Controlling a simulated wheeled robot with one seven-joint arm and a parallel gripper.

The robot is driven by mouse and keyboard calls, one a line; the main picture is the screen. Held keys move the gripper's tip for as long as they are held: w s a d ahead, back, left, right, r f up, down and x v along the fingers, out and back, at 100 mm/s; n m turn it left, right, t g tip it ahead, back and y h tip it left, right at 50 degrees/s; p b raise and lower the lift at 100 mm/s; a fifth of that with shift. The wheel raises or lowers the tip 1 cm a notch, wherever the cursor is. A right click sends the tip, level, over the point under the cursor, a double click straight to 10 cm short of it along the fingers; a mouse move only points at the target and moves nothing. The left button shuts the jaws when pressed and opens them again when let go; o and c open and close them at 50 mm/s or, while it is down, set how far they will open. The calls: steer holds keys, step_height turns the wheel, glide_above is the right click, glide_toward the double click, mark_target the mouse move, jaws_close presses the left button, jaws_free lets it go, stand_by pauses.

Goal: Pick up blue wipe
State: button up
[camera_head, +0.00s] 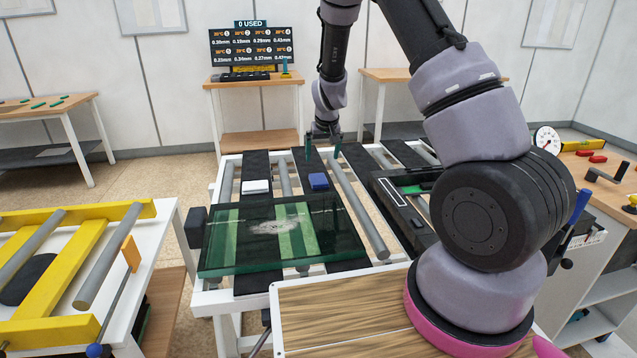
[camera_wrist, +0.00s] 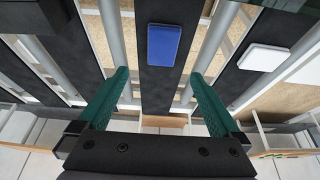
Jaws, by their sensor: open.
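The blue wipe (camera_head: 318,181) is a small flat blue block lying on a black strip of the roller table, just behind the glass pane. It also shows in the wrist view (camera_wrist: 163,45), upper middle, flat on the black strip. My gripper (camera_head: 323,151) hangs above the far part of the table, beyond the wipe in the head view. In the wrist view its two green fingers (camera_wrist: 158,92) are spread wide with nothing between them. The wipe appears ahead of the fingertips, roughly centred between them, and apart from them.
A white wipe (camera_head: 256,186) lies on the neighbouring black strip. A green-tinted glass pane (camera_head: 345,247) with a pale smudge covers the table's near part. Grey rollers (camera_head: 362,215) run between the strips. A black device (camera_head: 402,215) stands at the right. A wooden board (camera_head: 330,306) lies in front.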

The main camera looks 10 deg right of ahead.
glide_above(319, 179)
steer(key=s, duration=0.2)
step_height(319, 179, down, 5)
steer(key=shift+d+f, duration=0.15)
steer(key=shift+a+x, duration=0.2)
steer(key=shift+x, duration=2.45)
steer(key=shift+s+f, duration=0.15)
steer(key=shift+f, duration=0.1)
steer(key=c, duration=1.4)
step_height(319, 179, up, 10)
steer(key=shift+r, duration=0.25)
